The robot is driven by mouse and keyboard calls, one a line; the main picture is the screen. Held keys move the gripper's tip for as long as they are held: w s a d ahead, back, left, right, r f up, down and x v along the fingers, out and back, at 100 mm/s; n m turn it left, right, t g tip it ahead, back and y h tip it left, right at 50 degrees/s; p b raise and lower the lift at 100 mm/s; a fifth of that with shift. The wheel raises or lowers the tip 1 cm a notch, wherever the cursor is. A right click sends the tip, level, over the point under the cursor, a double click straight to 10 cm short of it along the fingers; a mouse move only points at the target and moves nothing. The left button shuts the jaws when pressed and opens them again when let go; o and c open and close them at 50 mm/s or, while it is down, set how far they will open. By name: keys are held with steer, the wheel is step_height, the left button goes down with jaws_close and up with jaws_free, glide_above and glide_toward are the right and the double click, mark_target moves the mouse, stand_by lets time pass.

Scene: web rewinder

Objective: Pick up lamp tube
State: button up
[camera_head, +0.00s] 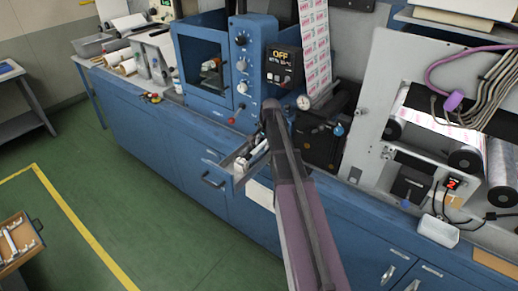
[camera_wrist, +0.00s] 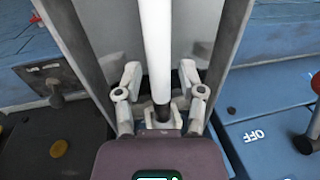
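A white lamp tube (camera_wrist: 156,45) with a dark end lies lengthwise in a narrow grey open drawer in the wrist view. My gripper (camera_wrist: 160,75) is open over it, with one finger on each side of the tube near its dark end. A gap shows between the tube and the right finger; contact on the left is unclear.
The drawer's walls stand close on both sides of my gripper. A blue control unit (camera_head: 241,66) with knobs stands above the drawer. A blue panel marked OFF (camera_wrist: 262,135) lies right in the wrist view. A wooden tray (camera_head: 18,242) sits at far left. The green floor (camera_head: 120,190) is clear.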

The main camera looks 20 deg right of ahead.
mark_target(262, 144)
jaws_close()
steer(key=shift+r, duration=0.2)
step_height(262, 144, up, 4)
steer(key=p, duration=0.4)
steer(key=shift+f, duration=0.2)
steer(key=s+a+r+p, duration=0.1)
steer(key=s+a, duration=0.3)
steer(key=s, duration=1.1)
steer(key=shift+s, duration=0.25)
